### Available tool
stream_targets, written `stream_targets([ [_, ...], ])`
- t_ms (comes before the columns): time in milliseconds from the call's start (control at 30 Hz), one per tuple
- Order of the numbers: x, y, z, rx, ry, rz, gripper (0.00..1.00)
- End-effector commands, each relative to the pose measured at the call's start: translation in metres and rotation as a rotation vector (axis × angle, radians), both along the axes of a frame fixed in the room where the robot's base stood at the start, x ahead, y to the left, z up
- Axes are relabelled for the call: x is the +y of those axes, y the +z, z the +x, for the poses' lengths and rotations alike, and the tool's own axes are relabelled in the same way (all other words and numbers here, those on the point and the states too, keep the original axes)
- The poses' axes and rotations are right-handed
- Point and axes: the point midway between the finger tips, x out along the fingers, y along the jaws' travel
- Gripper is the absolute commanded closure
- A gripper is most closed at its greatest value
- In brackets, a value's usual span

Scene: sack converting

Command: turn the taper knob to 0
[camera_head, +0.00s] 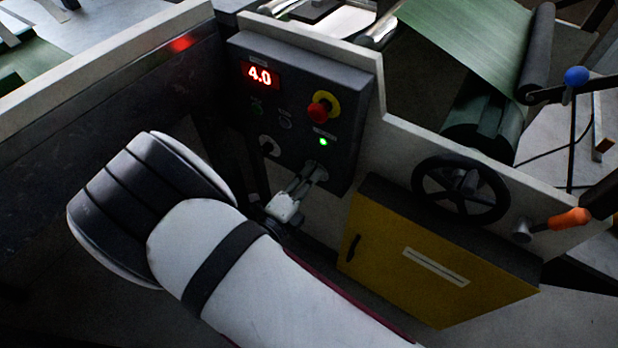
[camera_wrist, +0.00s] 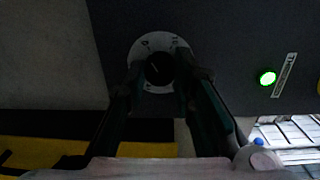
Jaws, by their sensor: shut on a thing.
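The control panel (camera_head: 290,100) carries a red display (camera_head: 260,76) reading 4.0. In the wrist view a round black knob (camera_wrist: 158,68) sits on a white dial plate (camera_wrist: 157,40) with small dark marks too blurred to read. My gripper (camera_wrist: 165,76) has one finger on each side of this knob and is shut on it. In the head view my gripper (camera_head: 312,175) reaches the panel's lower right, and its fingers hide the knob there. Another knob with a white dial (camera_head: 268,145) is farther left on the panel. No label naming the taper knob is readable.
A red emergency button on a yellow collar (camera_head: 322,107) and a lit green lamp (camera_head: 323,141) are above my gripper. A yellow cabinet (camera_head: 430,260), a black handwheel (camera_head: 460,188) and an orange-handled lever (camera_head: 568,220) stand to the right.

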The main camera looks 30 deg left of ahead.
Motion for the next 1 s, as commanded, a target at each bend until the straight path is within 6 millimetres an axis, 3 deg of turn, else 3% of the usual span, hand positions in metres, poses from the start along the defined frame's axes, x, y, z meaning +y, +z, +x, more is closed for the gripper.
stream_targets([
  [300,0.001,0.000,-0.001,0.002,0.002,-0.001,1.00],
  [333,0.001,-0.001,-0.001,0.002,0.002,-0.001,0.74],
  [400,0.001,0.000,-0.001,0.002,0.002,-0.001,0.58],
  [433,0.001,0.000,-0.001,0.002,0.002,-0.001,0.56],
  [767,0.001,0.002,0.000,0.001,0.001,0.000,0.56],
  [1000,0.001,0.034,-0.001,-0.001,0.002,0.004,0.56],
])
